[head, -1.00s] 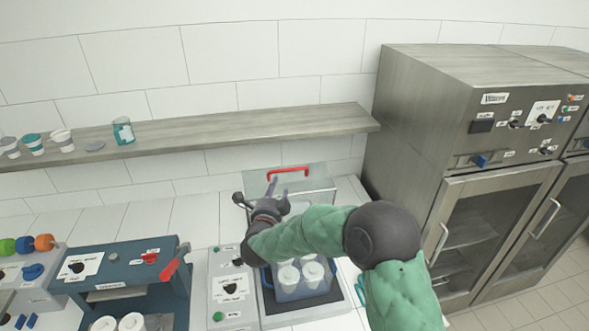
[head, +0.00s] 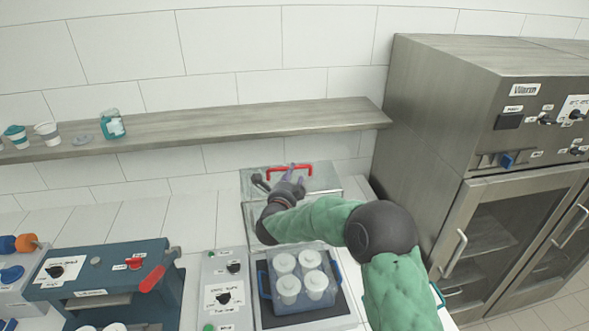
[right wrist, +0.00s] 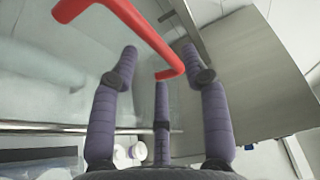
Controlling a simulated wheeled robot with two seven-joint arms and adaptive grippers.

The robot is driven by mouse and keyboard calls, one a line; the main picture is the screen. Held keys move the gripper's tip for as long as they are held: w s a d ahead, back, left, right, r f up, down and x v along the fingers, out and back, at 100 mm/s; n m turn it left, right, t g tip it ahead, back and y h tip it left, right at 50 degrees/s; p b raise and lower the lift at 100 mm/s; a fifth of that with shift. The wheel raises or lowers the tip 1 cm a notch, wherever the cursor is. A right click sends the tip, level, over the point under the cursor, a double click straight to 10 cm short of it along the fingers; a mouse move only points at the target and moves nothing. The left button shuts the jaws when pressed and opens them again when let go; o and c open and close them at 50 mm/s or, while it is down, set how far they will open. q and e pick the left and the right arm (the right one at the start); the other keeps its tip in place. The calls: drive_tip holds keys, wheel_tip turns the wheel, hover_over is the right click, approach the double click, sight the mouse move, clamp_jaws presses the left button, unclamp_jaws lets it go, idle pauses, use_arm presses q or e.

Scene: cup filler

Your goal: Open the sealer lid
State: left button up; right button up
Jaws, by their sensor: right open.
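The sealer's clear lid (head: 328,180) stands raised at the back of the machine, with its red handle (head: 305,170) along the top edge, near the wall shelf. My right gripper (head: 290,177) is at the handle's left part in the head view. In the right wrist view, my right gripper's purple fingers (right wrist: 158,75) are spread apart. The red handle (right wrist: 135,30) passes in front of them, its bent end near the fingertips; contact is unclear. The sealer's bed holds a clear blue tray (head: 335,290) with several white cups (head: 316,281). My left gripper is out of view.
The sealer's control panel (head: 222,273) is left of the tray. A dark blue machine with a red lever (head: 152,278) stands further left. A wooden shelf (head: 215,120) runs above the counter. A steel warming cabinet (head: 430,110) stands close on the right.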

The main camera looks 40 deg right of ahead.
drive_tip(key=shift+x, duration=2.2)
drive_tip(key=shift+s, duration=0.1)
clamp_jaws()
